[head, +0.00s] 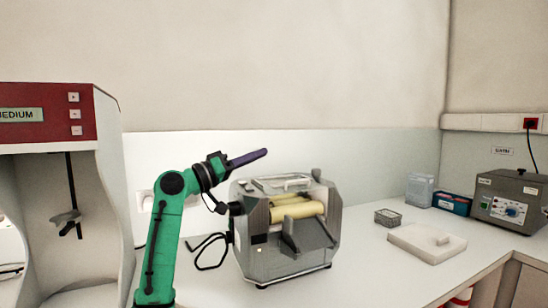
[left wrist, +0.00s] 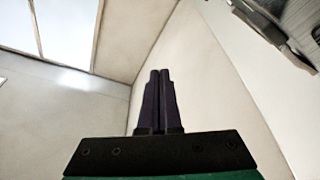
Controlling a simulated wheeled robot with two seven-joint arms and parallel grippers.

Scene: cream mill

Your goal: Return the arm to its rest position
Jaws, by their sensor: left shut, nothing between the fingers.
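My left arm rises from the bottom of the head view, and its gripper (head: 262,154) points right and a little upward, in front of the wall and above the back left of the roller mill. In the left wrist view my left gripper (left wrist: 159,75) shows its two dark fingers side by side, pressed together with nothing between them. My right gripper is in neither view.
The grey mill (head: 285,262) with pale yellow rollers stands close by on the white bench. A red-topped machine (head: 45,135) is at left. A wire basket (head: 387,217), a white slab (head: 420,244), a blue box (head: 452,203) and a grey control unit (head: 510,186) are at right.

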